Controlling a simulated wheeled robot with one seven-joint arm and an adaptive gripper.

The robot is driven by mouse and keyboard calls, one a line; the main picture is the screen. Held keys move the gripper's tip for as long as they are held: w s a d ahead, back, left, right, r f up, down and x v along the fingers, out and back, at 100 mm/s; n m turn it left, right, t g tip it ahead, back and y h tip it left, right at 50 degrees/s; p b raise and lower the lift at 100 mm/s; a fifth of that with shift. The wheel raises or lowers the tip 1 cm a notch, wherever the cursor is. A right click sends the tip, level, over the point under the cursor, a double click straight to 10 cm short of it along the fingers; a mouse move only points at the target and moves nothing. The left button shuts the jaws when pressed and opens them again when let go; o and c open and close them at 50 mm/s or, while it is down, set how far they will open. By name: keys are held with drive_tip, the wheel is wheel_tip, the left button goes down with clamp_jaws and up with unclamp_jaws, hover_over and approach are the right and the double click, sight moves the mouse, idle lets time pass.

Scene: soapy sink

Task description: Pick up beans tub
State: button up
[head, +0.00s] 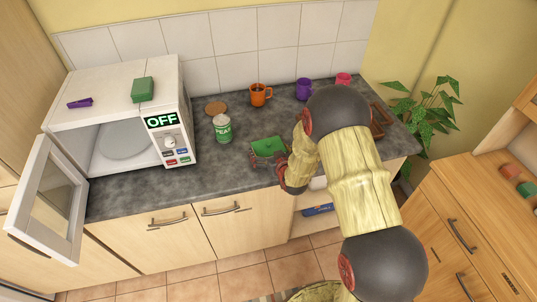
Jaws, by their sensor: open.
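No tub with a readable beans label shows. A white-and-green tub (223,128) with a pale top stands upright on the grey counter, right of the microwave; its label seems to read PEA. My arm reaches over the counter from the lower right. My gripper (264,158) is at the arm's end near the counter's front edge, right of the tub and apart from it. It is open. A green shape (268,146) shows at the gripper; I cannot tell whether it is part of the gripper or a separate thing. My arm hides part of the counter behind it.
A white microwave (112,85) with its door (48,200) swung open stands at left, a green block (142,90) and purple item (79,103) on top. Behind are a brown disc (215,108), an orange mug (260,95) and a purple cup (303,89).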

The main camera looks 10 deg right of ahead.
drive_tip(key=shift+w, duration=0.1)
drive_tip(key=shift+c, duration=1.3)
drive_tip(key=c, duration=0.7)
drive_tip(key=shift+r, duration=0.1)
